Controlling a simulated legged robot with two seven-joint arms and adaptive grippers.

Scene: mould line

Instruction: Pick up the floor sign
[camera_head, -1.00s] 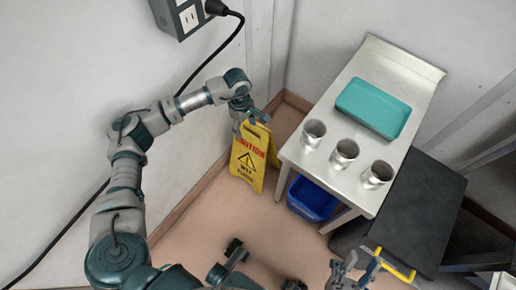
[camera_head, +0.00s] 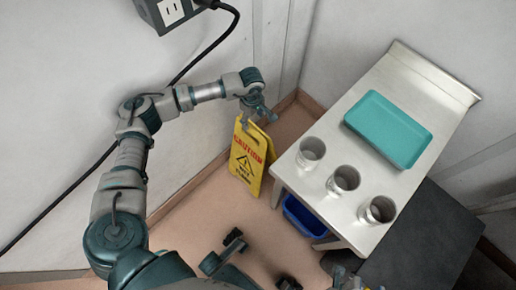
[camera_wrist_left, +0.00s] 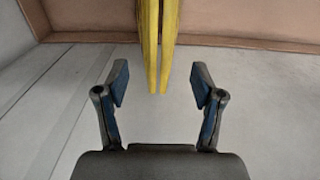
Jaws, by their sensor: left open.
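The yellow floor sign (camera_head: 249,157) stands on the floor beside the left wall, with "CAUTION" lettering on its face. My left gripper (camera_head: 262,113) is at the sign's top edge in the head view. In the left wrist view the sign (camera_wrist_left: 160,45) shows as two thin yellow panels, close together. My left gripper (camera_wrist_left: 158,85) is open there, with a finger on each side of the panels' near ends and a gap on both sides.
A metal table (camera_head: 322,202) stands right of the sign, bearing several metal cups and a teal tray (camera_head: 388,130). A blue bin (camera_head: 305,216) is under it. A dark bench (camera_head: 425,235) is at the lower right. A black cable (camera_head: 205,42) runs along the left wall.

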